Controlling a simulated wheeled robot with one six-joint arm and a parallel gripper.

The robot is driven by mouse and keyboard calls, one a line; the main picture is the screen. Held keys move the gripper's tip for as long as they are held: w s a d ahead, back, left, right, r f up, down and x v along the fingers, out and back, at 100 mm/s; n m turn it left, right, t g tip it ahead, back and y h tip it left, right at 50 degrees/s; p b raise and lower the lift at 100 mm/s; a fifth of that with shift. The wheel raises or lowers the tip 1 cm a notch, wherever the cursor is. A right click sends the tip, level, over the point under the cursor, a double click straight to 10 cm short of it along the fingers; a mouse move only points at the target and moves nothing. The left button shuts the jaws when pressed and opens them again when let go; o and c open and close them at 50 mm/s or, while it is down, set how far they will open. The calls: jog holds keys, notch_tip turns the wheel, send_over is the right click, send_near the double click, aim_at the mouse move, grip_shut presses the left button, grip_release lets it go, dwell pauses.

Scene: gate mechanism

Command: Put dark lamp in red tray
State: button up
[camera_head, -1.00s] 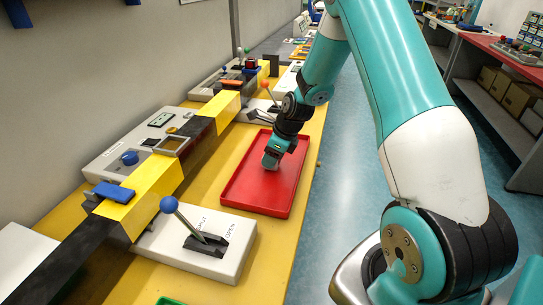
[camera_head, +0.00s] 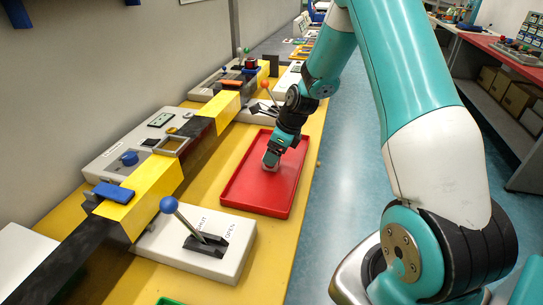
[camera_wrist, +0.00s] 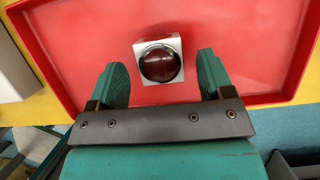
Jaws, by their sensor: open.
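The dark lamp (camera_wrist: 160,64), a dark red dome on a pale square base, sits on the floor of the red tray (camera_wrist: 60,35) in the wrist view. My gripper (camera_wrist: 162,76) is open. Its two green fingers stand apart to the left and right of the lamp, with gaps, and the lamp lies just beyond the fingertips. In the head view my gripper (camera_head: 271,161) points down over the red tray (camera_head: 257,193), and the lamp is hard to make out there.
A panel with a blue-knobbed lever (camera_head: 205,240) stands in front of the tray. A yellow and black gate beam (camera_head: 150,180) runs along its left. An orange-knobbed lever (camera_head: 266,86) stands behind. The tray's front part is bare.

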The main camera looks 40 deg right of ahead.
jog(key=v, duration=0.9)
jog(key=s+a+r+n+g+y, duration=0.1)
jog(key=s+a+r+n, duration=0.3)
jog(key=a+n, duration=0.4)
jog(key=s+a+r+n, duration=0.4)
jog(key=a+n, duration=0.3)
jog(key=a, duration=0.2)
jog(key=s+a+r+n+g+p, duration=0.1)
jog(key=s+a+r+n, duration=0.1)
jog(key=s+a+n, duration=0.3)
jog(key=s+a+r+n+g+p, duration=0.1)
jog(key=s+a+r+n, duration=0.2)
jog(key=s+n, duration=0.9)
jog(key=shift+a+r+n, duration=0.35)
jog(key=shift+a+n, duration=0.6)
jog(key=shift+n, duration=0.85)
